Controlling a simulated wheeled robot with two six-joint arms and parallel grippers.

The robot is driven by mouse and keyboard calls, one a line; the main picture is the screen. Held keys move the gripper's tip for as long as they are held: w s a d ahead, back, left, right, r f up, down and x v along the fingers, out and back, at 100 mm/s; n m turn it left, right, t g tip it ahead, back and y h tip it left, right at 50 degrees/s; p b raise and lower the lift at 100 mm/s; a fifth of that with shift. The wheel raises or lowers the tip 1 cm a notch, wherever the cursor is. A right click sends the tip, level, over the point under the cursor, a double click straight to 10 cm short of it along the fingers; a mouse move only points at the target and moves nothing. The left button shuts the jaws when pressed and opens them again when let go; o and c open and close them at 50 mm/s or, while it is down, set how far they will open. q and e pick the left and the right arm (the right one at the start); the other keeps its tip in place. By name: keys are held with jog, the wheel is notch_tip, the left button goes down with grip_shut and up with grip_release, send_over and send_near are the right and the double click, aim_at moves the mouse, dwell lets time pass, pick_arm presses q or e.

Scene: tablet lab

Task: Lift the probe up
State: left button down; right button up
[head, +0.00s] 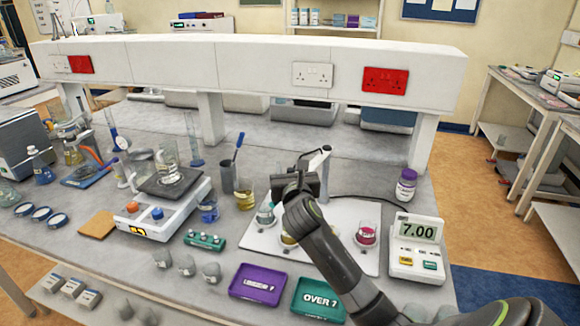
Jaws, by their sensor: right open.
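A pH meter (416,248) reading 7.00 stands at the right of the bench. A white mat (270,240) lies left of it, with small beakers on it, one holding a pink-red liquid (366,234). A grey upright post (325,178) rises behind my right gripper. My right gripper (302,172) is open over the mat, beside the post. My wrist and forearm cover much of the mat. I cannot make out the probe; it may be hidden behind the gripper. My left gripper is not in view.
A purple tray (258,285) and a green tray marked OVER 7 (318,301) lie at the front edge. A purple-capped bottle (405,186) stands behind the meter. A white shelf (250,70) spans the back.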

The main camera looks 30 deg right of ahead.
jog(key=shift+w+d, duration=0.1)
grip_shut()
dwell(0.3)
notch_tip(320, 180, up, 8)
jog(key=p, duration=0.9)
jog(key=shift+p, duration=0.3)
jog(key=shift+w+r, duration=0.1)
jog(key=shift+c, duration=1.2)
grip_release()
jog(key=shift+o, duration=1.2)
